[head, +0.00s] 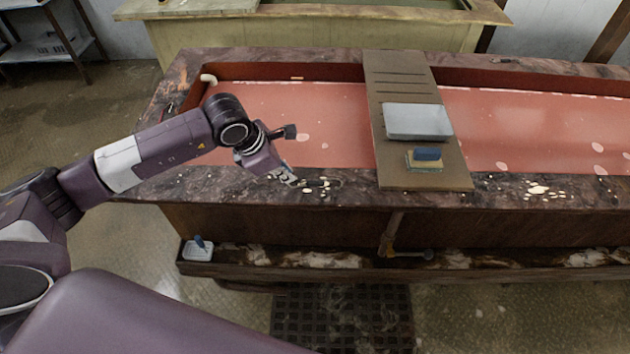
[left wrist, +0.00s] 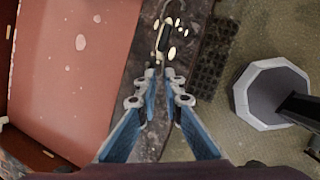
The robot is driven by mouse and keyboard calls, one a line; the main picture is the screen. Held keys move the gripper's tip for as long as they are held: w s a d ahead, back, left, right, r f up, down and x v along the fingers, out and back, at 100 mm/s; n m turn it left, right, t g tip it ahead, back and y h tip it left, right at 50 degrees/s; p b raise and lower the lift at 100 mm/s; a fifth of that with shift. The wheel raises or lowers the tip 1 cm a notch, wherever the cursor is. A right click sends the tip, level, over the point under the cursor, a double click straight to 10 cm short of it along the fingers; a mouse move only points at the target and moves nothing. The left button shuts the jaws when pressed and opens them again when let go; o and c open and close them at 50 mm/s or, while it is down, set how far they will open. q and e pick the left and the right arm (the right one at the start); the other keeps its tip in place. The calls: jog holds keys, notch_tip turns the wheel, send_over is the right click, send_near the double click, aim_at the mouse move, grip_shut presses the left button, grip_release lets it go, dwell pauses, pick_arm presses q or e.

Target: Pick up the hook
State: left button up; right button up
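My left gripper (head: 298,183) is low over the near stone rim of the long red basin, at the left of the brown board. In the left wrist view its fingers (left wrist: 162,76) are parted by a narrow gap with nothing between them. Just beyond the tips is a small dark, narrow object with a pale edge (left wrist: 164,38), apart from the fingers; I cannot tell whether it is the hook. A white curved, hook-like piece (head: 208,79) is at the basin's far left corner, away from the gripper. My right gripper is not in view.
The brown board (head: 394,166) crosses the basin and bears a grey tray (head: 417,122) and a blue block (head: 427,154). Pale patches mark the rim. A dark grid mat (head: 345,318) lies on the floor.

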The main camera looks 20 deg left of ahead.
aim_at(299, 185)
pick_arm(q)
jog(key=shift+p+x, duration=0.4)
jog(key=shift+x, duration=0.4)
jog(key=p+x, duration=0.2)
jog(key=x, duration=0.1)
jog(key=shift+w+d+f+p, duration=0.15)
jog(key=shift+d+f+p, duration=0.05)
jog(key=shift+f+p, duration=0.1)
jog(key=shift+w+d+f, duration=0.1)
jog(key=shift+w+f, duration=0.15)
jog(key=shift+f, duration=0.35)
grip_shut()
jog(key=shift+r, duration=0.1)
